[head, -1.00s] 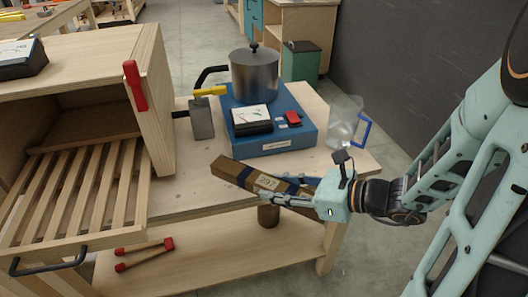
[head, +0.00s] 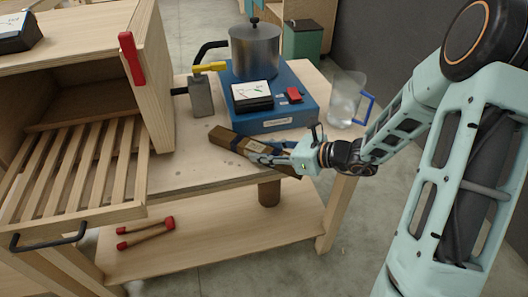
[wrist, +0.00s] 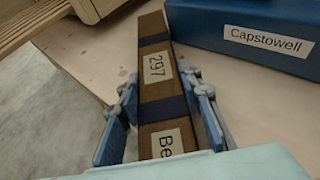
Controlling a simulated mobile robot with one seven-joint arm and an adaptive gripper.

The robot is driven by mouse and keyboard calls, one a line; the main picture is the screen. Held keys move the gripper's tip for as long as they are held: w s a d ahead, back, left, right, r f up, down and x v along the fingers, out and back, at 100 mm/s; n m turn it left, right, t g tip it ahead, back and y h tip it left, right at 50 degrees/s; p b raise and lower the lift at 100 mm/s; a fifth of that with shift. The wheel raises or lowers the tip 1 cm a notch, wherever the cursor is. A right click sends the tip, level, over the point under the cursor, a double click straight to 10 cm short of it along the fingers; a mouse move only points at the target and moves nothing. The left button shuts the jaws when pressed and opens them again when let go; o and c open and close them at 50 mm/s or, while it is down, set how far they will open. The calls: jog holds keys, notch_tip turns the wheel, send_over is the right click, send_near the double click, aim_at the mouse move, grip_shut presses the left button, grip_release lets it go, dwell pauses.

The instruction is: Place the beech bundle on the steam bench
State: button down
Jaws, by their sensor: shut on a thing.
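The beech bundle (head: 228,140) is a long brown bar with dark blue bands. In the wrist view the bundle (wrist: 156,66) shows a "297" label and a partly hidden one starting "Be". My gripper (head: 268,153) is shut on it, with a blue finger on each side; the gripper also shows in the wrist view (wrist: 160,92). The bundle lies level over the front part of the wooden steam bench (head: 185,175), in front of the blue boiler base. I cannot tell whether it touches the top. Its right end is partly hidden behind the gripper.
A blue base (head: 272,125) labelled "Capstowell" carries a metal pot (head: 255,52). A clear jug (head: 343,100) stands right of it. The open wooden box (head: 160,85) with a slatted rack (head: 75,175) is at left. Bare bench top lies between rack and bundle.

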jog(key=shift+r, duration=0.1)
jog(key=c, duration=1.4)
grip_release()
jog(key=shift+f, duration=0.2)
jog(key=shift+r, duration=0.2)
jog(key=shift+s+d+r, duration=0.15)
jog(key=shift+d, duration=0.15)
jog(key=p+v, duration=0.2)
jog(key=v, duration=0.9)
jog(key=shift+s+d, duration=0.1)
